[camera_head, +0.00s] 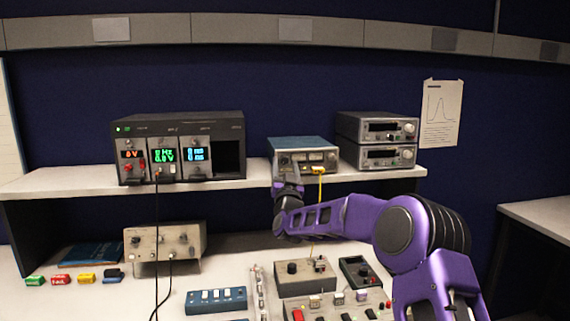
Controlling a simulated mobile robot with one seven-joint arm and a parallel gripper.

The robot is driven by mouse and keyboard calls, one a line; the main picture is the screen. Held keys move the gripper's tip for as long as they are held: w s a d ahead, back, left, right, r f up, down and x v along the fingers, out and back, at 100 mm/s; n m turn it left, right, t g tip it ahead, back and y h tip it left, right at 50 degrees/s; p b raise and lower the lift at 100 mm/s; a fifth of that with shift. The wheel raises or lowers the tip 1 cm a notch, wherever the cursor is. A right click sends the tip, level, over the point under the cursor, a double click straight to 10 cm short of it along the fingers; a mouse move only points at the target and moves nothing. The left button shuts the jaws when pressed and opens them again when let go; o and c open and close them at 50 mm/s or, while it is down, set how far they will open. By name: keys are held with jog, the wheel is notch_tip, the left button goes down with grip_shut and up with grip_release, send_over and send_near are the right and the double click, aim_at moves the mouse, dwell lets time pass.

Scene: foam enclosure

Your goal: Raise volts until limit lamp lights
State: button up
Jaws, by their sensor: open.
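A bench instrument with a teal top (302,143) stands at the middle of the shelf, with a meter or display window on its face and a yellow plug and cable (319,172) at its lower right. My gripper (283,178) is open at the lower left of this instrument's front, hiding part of it. I cannot tell whether it touches a knob there. No lit lamp can be made out on this instrument. A dark rack unit (200,128) at the left of the shelf has a red display reading about 0 V, a green one with Hz and V, and a blue one in ms.
Two stacked grey instruments (377,140) stand close to the right of the teal one. The shelf (80,180) is bare at its left end. Below are a beige box (165,243), a blue switch box (216,299), a grey knob box (303,276) and hanging black cables.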

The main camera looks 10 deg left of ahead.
jog(key=shift+w+r, duration=0.1)
jog(key=shift+w, duration=0.2)
grip_shut()
jog(key=shift+a+b, duration=0.1)
jog(key=shift+b, duration=0.2)
